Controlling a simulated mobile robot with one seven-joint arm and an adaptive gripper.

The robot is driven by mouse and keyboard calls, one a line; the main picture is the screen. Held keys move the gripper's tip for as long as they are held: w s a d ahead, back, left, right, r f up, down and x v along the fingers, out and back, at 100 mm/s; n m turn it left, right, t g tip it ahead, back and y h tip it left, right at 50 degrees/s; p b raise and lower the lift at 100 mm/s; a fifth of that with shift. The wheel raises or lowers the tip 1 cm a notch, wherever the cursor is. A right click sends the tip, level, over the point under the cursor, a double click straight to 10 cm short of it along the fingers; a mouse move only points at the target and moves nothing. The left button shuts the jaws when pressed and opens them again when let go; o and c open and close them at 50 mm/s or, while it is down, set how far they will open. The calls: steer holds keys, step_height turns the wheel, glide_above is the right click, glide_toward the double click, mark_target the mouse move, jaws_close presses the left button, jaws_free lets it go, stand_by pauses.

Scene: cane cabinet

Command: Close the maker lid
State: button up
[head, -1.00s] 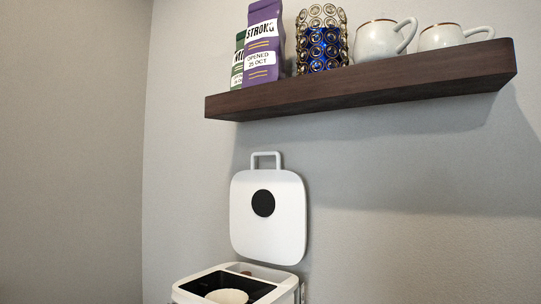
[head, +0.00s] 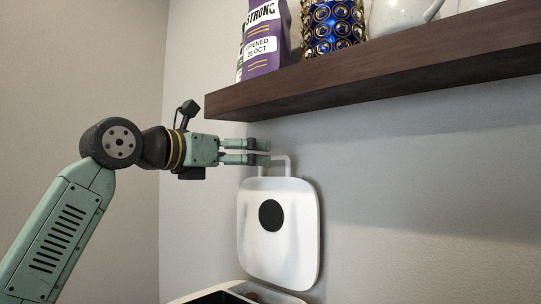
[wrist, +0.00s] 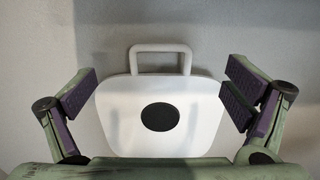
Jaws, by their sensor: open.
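The maker lid (head: 279,248) stands upright and open against the wall. It is white and rounded, with a black disc (head: 271,215) on its face and a loop handle (head: 287,164) on its top edge. The maker body (head: 236,290) shows only at the bottom edge of the head view. My gripper (head: 268,153) is open and empty, level with the handle at the lid's upper left. In the wrist view the lid (wrist: 158,103) and its handle (wrist: 160,48) appear between my spread fingers; I see no contact.
A dark wooden shelf (head: 380,80) runs along the wall just above and to the right of my gripper. It carries a purple bag (head: 264,38), a blue and gold jewelled holder (head: 333,26) and pale cups (head: 398,14). The wall left of my arm is bare.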

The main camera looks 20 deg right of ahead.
mark_target(272, 158)
steer(key=p+x, duration=0.2)
steer(key=x, duration=0.6)
steer(key=shift+d, duration=0.15)
